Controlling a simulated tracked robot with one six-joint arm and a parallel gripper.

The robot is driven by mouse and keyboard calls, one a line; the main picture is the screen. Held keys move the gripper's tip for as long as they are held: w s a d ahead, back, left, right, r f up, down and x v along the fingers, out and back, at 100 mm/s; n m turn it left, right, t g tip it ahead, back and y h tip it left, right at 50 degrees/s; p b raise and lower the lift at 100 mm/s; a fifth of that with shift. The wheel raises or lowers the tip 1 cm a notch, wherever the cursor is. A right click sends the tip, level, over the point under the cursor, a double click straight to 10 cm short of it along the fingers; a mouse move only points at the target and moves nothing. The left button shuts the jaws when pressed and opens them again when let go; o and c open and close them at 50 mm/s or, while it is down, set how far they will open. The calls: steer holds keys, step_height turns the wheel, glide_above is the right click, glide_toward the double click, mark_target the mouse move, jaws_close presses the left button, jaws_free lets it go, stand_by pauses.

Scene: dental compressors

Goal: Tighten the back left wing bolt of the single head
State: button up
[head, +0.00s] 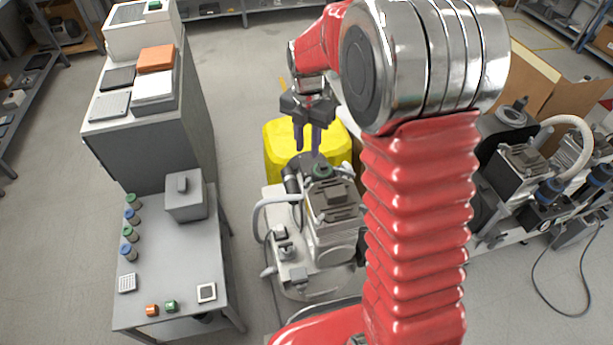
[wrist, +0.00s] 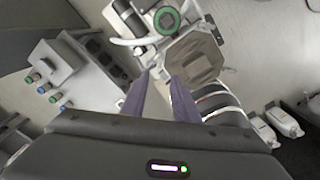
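In the wrist view the green ring-shaped cap (wrist: 166,20) shows at the top, beside the brown head plate (wrist: 200,58). My gripper (head: 308,146) points down above the back of the compressor, apart from it. Its two dark fingers also show spread in the wrist view (wrist: 160,82), with nothing between them. I cannot make out the back left wing bolt in either view.
A grey table (head: 170,265) at left holds a grey box (head: 186,195), several small capped bottles and small blocks. A yellow bin (head: 280,135) stands behind the compressor. Another compressor (head: 530,170) is at right with a cardboard box (head: 520,75) behind it. Open floor lies at back.

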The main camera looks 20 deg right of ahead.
mark_target(307, 181)
stand_by(0.3)
step_height(307, 181, down, 14)
steer(key=shift+r, duration=0.15)
stand_by(0.6)
steer(key=shift+c, duration=0.4)
jaws_close()
